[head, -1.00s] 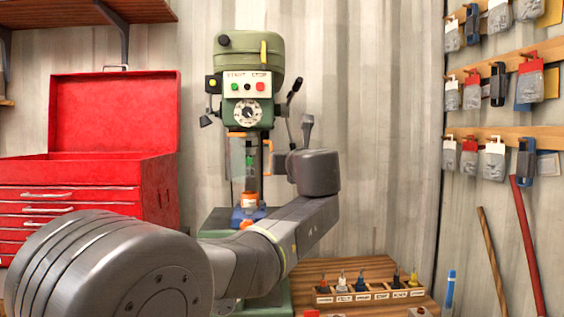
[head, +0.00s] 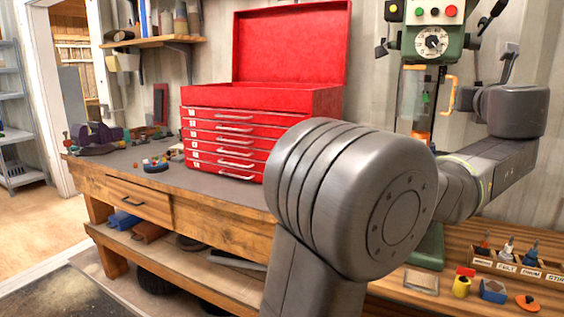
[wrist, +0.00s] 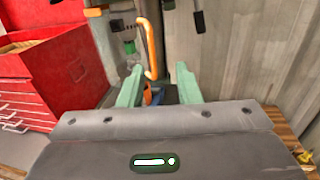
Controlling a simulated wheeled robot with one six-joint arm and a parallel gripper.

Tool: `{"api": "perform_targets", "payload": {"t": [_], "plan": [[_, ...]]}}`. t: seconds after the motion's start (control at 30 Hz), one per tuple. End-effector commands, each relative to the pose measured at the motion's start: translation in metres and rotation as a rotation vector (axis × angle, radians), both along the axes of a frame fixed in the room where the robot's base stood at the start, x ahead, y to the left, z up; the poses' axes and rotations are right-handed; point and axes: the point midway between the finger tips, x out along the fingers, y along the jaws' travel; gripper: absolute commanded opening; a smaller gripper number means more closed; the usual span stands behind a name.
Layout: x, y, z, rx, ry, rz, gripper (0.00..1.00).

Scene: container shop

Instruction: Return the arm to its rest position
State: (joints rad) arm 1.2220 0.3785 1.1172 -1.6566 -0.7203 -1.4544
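My gripper (wrist: 159,69) shows in the wrist view as two pale green fingers held apart, with nothing seen gripped between them. It points toward the lower part of the green drill press; an orange handle (wrist: 151,45) and a bit of blue show beyond the fingers. In the head view my grey arm crosses the right half, from a large round joint in front up to a joint by the drill press (head: 432,42). The fingers cannot be made out in that view.
An open red tool chest (head: 290,97) stands on the wooden workbench (head: 180,207), left of my arm. A bit holder (head: 520,268) and small parts lie on the bench at lower right. A shelf (head: 150,42) hangs at upper left. Floor is clear at far left.

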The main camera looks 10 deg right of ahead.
Motion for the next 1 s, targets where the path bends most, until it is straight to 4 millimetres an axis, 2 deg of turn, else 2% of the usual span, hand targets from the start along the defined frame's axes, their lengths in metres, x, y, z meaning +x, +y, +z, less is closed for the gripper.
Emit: {"api": "perform_targets", "payload": {"t": [0.2,0.5,0.63,1.0], "plan": [[0.039,-0.021,0.001,0.001,0.0,0.003,0.31],[0.074,-0.041,0.0,0.001,0.0,0.002,0.31],[0.08,-0.044,0.0,0.001,0.0,0.001,0.31],[0.078,-0.042,0.0,0.001,0.0,-0.01,0.31]]}}
